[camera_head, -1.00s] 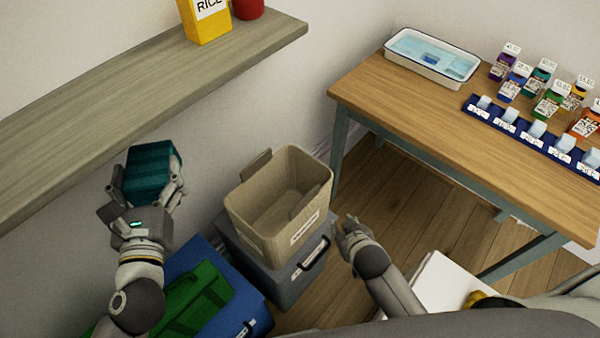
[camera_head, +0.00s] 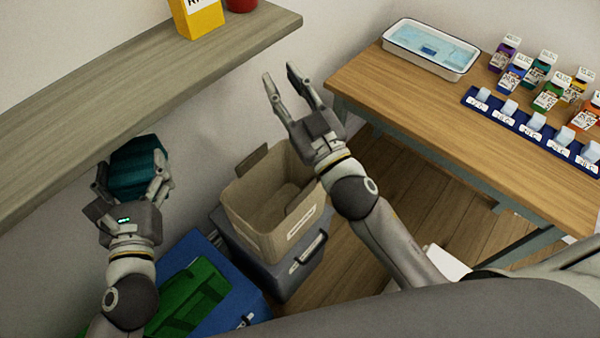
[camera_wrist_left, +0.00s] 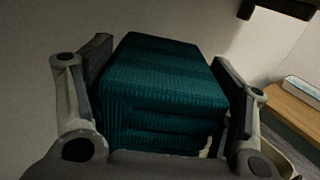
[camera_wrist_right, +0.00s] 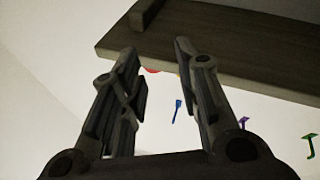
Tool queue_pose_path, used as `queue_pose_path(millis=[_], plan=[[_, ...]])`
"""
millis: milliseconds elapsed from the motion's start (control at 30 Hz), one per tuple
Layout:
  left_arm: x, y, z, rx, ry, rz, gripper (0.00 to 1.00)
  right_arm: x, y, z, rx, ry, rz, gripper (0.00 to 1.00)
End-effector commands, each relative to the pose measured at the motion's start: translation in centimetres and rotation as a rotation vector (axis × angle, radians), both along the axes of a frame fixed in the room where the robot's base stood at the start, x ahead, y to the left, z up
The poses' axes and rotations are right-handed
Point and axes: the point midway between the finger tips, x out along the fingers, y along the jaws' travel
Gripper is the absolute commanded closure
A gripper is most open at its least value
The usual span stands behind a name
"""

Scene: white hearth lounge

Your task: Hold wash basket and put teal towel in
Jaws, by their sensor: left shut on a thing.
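The teal towel (camera_head: 136,168) is a folded block held in my left gripper (camera_head: 132,182), left of the basket and near the shelf's front edge. In the left wrist view the towel (camera_wrist_left: 158,85) sits between both fingers of my left gripper (camera_wrist_left: 165,95). The beige wash basket (camera_head: 262,218) stands upright on a grey box; it looks empty, and its right rim is partly hidden by my right arm. My right gripper (camera_head: 281,88) is open and empty, raised above and behind the basket. In the right wrist view its fingers (camera_wrist_right: 155,90) are apart with nothing between them.
A wooden shelf (camera_head: 120,95) with a yellow rice box (camera_head: 200,18) runs along the wall. A grey box (camera_head: 290,275) is under the basket, beside a blue box (camera_head: 235,310) with a green bag (camera_head: 190,295). A wooden table (camera_head: 400,105) with a tray (camera_head: 430,48) and bottles stands right.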

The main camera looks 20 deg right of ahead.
Motion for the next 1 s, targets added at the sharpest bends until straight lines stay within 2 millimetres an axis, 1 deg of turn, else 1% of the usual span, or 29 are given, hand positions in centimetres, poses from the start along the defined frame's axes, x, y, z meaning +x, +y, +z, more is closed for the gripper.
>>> queue_pose_path(millis=[33, 100, 200, 333, 500, 633, 767, 867, 1000], plan=[[0.0, 0.0, 0.1, 0.000, -0.003, 0.000, 0.57, -0.2, 1.1, 1.0, -0.012, -0.047, 0.043, 0.70], [0.0, 0.0, 0.1, 0.000, -0.003, 0.000, 0.57, -0.7, 2.8, 2.4, -0.027, -0.111, 0.109, 0.70], [0.0, 0.0, 0.1, 0.000, -0.003, 0.000, 0.57, -1.7, 5.1, 4.1, -0.055, -0.194, 0.206, 0.70], [0.0, 0.0, 0.1, 0.000, -0.003, 0.000, 0.57, -3.4, 8.0, 5.5, -0.100, -0.283, 0.335, 0.70], [0.0, 0.0, 0.1, 0.000, -0.003, 0.000, 0.57, -5.8, 11.6, 6.2, -0.180, -0.370, 0.508, 0.70], [0.0, 0.0, 0.2, 0.000, -0.003, 0.000, 0.57, -7.7, 14.1, 5.9, -0.255, -0.416, 0.643, 0.70], [0.0, 0.0, 0.2, 0.000, -0.003, 0.000, 0.57, -9.6, 16.2, 4.8, -0.343, -0.440, 0.777, 0.70], [0.0, 0.0, 0.2, 0.000, -0.003, 0.000, 0.57, -11.0, 17.6, 3.6, -0.422, -0.445, 0.878, 0.70], [0.0, 0.0, 0.2, 0.000, -0.003, 0.000, 0.57, -12.7, 19.0, 1.2, -0.545, -0.426, 1.016, 0.70]])
